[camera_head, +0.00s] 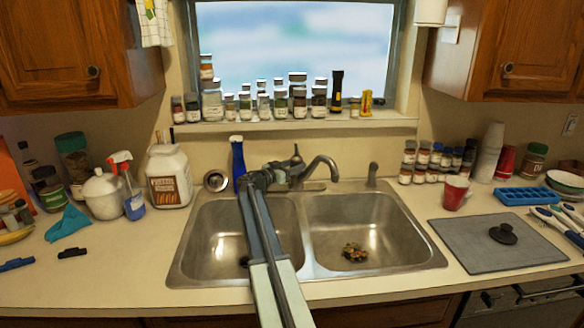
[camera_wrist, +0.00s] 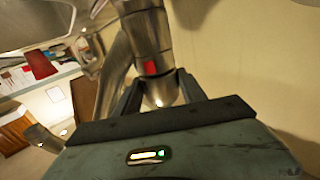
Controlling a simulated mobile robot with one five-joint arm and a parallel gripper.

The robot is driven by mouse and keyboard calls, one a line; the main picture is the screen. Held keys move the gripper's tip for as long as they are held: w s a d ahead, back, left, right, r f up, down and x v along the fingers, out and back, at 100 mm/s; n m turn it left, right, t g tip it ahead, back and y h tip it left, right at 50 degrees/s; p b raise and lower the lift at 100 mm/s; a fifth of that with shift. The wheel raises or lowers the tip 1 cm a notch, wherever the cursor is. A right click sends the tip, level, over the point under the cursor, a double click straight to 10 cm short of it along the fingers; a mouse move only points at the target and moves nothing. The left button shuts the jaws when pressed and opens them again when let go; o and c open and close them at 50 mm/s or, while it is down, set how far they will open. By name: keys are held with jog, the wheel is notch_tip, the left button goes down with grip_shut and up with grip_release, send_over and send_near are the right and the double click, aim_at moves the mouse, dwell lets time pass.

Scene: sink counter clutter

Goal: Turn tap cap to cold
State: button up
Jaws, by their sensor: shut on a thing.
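The tap (camera_head: 318,164) stands behind the double sink, its curved spout reaching forward to the right. Its metal cap (camera_head: 295,160) is at the left of the spout, partly hidden by my gripper. My arm reaches over the sink, and my gripper (camera_head: 277,171) is at the cap. In the wrist view the metal cap (camera_wrist: 160,91) carries a red mark and sits between the two dark fingers of my gripper (camera_wrist: 160,88), which is shut on it. The spout (camera_wrist: 117,70) shows just left of it. No blue mark is visible.
The double sink (camera_head: 316,270) lies below my arm, with a small dark clump (camera_head: 355,252) in its right basin. A blue bottle (camera_head: 238,160) stands close behind my gripper on the left. Jars line the windowsill (camera_head: 300,125). A red cup (camera_head: 455,193) stands right of the sink.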

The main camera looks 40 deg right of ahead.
jog(key=o, duration=1.1)
jog(key=shift+w, duration=0.1)
jog(key=a, duration=0.7)
jog(key=shift+a, duration=0.4)
